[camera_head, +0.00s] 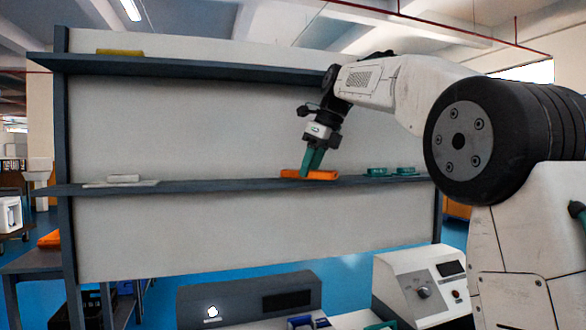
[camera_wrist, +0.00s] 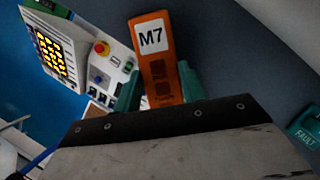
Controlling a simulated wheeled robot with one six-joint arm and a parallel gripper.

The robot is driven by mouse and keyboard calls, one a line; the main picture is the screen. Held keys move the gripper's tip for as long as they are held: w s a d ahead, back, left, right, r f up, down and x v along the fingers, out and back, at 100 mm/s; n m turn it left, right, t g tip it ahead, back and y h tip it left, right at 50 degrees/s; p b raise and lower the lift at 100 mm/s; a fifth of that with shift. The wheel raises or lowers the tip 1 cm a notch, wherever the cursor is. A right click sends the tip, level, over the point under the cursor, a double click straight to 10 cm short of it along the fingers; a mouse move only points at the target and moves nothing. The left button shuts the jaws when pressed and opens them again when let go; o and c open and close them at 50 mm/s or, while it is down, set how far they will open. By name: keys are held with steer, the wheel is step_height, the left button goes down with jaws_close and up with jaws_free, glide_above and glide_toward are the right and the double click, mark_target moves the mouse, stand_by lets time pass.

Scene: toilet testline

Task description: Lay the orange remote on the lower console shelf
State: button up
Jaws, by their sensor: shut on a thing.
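The orange remote (camera_head: 309,174) lies flat along the lower console shelf (camera_head: 230,187), at or just above its surface, right of the middle. I cannot tell whether it fully rests on the shelf. My gripper (camera_head: 313,165) reaches down from above with its green fingers shut on the remote. In the wrist view the remote (camera_wrist: 157,55) shows a white M7 label and stands between the two green fingers (camera_wrist: 160,92). Part of the remote is hidden by the gripper.
Green items (camera_head: 377,171) sit on the same shelf to the right, and a white item (camera_head: 124,178) on a pale sheet lies to the left. The upper shelf (camera_head: 200,68) holds a yellow item (camera_head: 120,52). A control box (camera_head: 422,287) stands below. The shelf between is clear.

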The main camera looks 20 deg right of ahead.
steer(key=w+a, duration=0.3)
steer(key=shift+w+a, duration=0.1)
steer(key=shift+w+a+f, duration=0.1)
steer(key=shift+f, duration=0.2)
steer(key=shift+f, duration=0.15)
steer(key=o, duration=1)
